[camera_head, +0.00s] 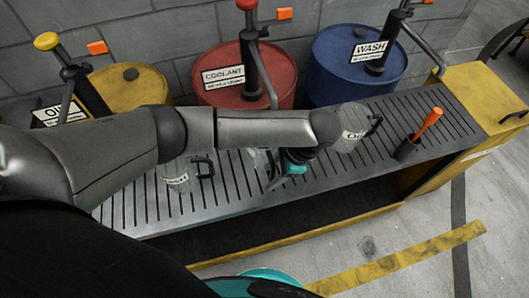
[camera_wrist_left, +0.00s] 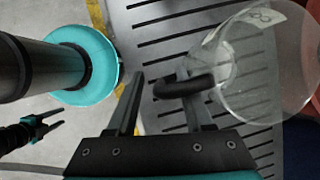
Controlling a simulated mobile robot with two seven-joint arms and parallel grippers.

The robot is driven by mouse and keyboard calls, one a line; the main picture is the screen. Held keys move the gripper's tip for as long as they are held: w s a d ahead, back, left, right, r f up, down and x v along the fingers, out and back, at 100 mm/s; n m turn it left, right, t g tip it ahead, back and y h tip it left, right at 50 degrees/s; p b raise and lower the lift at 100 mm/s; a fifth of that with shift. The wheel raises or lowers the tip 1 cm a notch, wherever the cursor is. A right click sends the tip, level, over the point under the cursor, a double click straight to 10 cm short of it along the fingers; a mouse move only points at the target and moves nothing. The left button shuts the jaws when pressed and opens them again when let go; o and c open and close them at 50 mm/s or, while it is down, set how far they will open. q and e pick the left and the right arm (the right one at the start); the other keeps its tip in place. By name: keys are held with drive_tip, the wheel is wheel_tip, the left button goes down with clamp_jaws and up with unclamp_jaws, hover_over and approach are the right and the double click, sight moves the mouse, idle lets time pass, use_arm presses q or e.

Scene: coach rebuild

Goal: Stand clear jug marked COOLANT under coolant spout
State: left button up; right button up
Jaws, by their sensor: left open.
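A clear jug (camera_wrist_left: 235,85) with a black handle (camera_wrist_left: 183,87) fills the upper right of the left wrist view. Its pale label (camera_wrist_left: 262,17) is turned and only partly readable, seemingly starting COO. My left gripper (camera_head: 285,172) is open, its fingertips (camera_wrist_left: 161,78) close around the handle. Whether they touch it I cannot tell. In the head view my forearm and gripper hide most of this jug (camera_head: 258,160). The red drum marked COOLANT (camera_head: 222,92) stands behind, with a red-knobbed pump and spout (camera_head: 262,72). My right gripper (camera_wrist_left: 55,120) looks open, far from the jug.
Other clear jugs stand on the slatted bench (camera_head: 225,205), at left (camera_head: 176,178) and right (camera_head: 350,128). A yellow drum (camera_head: 140,88) and a blue WASH drum (camera_head: 335,75) flank the red one. An orange-handled tool (camera_head: 428,122) stands in a black holder at right.

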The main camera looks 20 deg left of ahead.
use_arm(q)
drive_tip(key=shift+r, duration=0.1)
clamp_jaws()
idle(1.2)
